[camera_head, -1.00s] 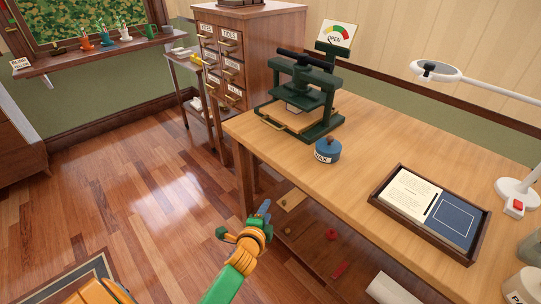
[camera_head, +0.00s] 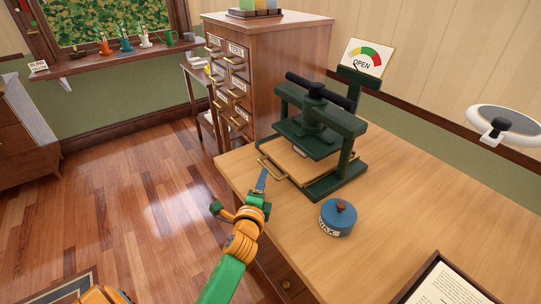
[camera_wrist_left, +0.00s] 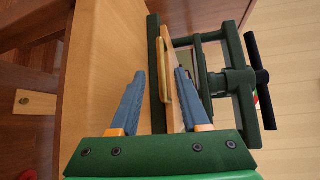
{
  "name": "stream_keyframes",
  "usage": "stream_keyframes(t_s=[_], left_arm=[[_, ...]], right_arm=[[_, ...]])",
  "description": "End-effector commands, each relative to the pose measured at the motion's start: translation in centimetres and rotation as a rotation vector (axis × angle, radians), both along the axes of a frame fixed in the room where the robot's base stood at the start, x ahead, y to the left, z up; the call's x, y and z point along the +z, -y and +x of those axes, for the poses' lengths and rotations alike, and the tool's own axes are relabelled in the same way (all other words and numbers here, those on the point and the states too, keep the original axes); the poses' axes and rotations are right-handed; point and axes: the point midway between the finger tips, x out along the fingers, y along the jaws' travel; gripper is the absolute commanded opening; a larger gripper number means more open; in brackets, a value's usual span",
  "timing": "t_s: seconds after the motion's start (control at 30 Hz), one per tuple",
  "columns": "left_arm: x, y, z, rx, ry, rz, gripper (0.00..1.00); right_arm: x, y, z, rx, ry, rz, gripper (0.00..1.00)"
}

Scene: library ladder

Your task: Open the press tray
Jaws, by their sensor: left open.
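The dark green press (camera_head: 322,125) stands on the wooden table. Its pale wooden tray (camera_head: 291,161) lies low in the frame, with a brass handle (camera_head: 275,173) along its front edge. The handle also shows in the left wrist view (camera_wrist_left: 162,70), in line with the gap between my fingers. My left gripper (camera_head: 262,178) is open and empty, just in front of the handle at the table's edge; its blue fingers (camera_wrist_left: 159,80) point at the tray front. I cannot tell whether the fingertips reach past the handle. My right gripper is not in view.
A blue wax tin (camera_head: 338,218) stands on the table to the right of my left gripper. A gauge sign reading OPEN (camera_head: 364,59) is behind the press. A wooden drawer cabinet (camera_head: 265,75) stands behind the table. The floor to the left is clear.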

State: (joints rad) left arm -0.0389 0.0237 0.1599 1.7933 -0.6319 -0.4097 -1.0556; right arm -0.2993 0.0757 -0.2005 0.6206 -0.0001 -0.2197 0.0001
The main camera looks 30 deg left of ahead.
Motion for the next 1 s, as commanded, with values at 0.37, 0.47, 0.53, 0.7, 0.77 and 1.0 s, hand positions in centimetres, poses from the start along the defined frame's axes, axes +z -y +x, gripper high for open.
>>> stream_keyframes(t_s=[0.37,0.47,0.53,0.7,0.77,1.0], left_arm=[[-1.1,-2.3,5.5,0.001,0.000,0.000,0.46],[-1.1,-2.7,6.3,0.000,0.001,0.000,0.46],[-1.1,-2.8,6.5,0.000,0.000,0.000,0.46],[-1.0,-2.8,6.5,-0.001,0.000,0.000,0.46],[-1.0,-2.7,6.5,-0.001,0.000,0.000,0.35],[-1.0,-2.7,6.5,-0.001,0.000,-0.001,0.00]], right_arm=[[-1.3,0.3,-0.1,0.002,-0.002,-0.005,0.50],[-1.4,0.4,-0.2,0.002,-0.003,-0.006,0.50],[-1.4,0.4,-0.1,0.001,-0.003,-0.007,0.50],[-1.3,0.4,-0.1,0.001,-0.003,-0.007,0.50],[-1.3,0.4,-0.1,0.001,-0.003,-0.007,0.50],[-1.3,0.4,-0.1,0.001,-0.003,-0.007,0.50]])
